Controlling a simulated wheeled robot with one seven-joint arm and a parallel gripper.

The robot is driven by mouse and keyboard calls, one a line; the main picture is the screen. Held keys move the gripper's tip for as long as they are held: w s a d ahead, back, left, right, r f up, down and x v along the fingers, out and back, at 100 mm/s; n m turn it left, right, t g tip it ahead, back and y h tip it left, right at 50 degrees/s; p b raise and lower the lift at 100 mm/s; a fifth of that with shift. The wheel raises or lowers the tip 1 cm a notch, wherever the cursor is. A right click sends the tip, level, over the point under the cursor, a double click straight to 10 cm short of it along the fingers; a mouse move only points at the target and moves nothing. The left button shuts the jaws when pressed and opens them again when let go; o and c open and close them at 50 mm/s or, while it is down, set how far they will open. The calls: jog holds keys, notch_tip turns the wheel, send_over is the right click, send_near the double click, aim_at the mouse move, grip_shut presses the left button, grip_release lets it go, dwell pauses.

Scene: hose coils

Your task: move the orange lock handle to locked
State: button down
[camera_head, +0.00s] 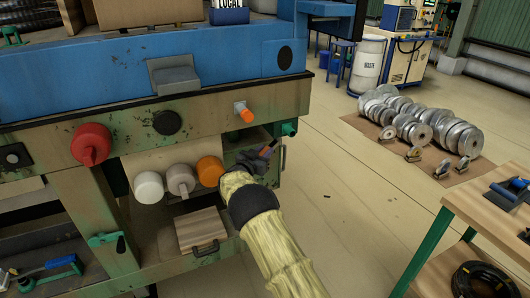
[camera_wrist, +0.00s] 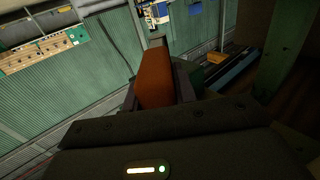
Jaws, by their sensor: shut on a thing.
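My gripper (camera_head: 262,156) is at the right end of the machine's front, below the green frame beam. In the wrist view an orange bar-shaped handle (camera_wrist: 155,78) stands between the fingers of my gripper (camera_wrist: 158,92), which are shut on it. In the head view only a small orange part of the handle (camera_head: 267,150) shows at the fingertips; my gripper hides the rest. I cannot tell from these views whether the handle is at locked.
A short orange knob (camera_head: 246,115) sticks out of the beam just above my gripper. White, grey and orange round caps (camera_head: 209,171) are close on the left, with a red knob (camera_head: 91,144) farther left.

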jog(key=c, duration=1.1)
grip_release()
jog(key=shift+s, duration=0.1)
jog(key=v, duration=1.7)
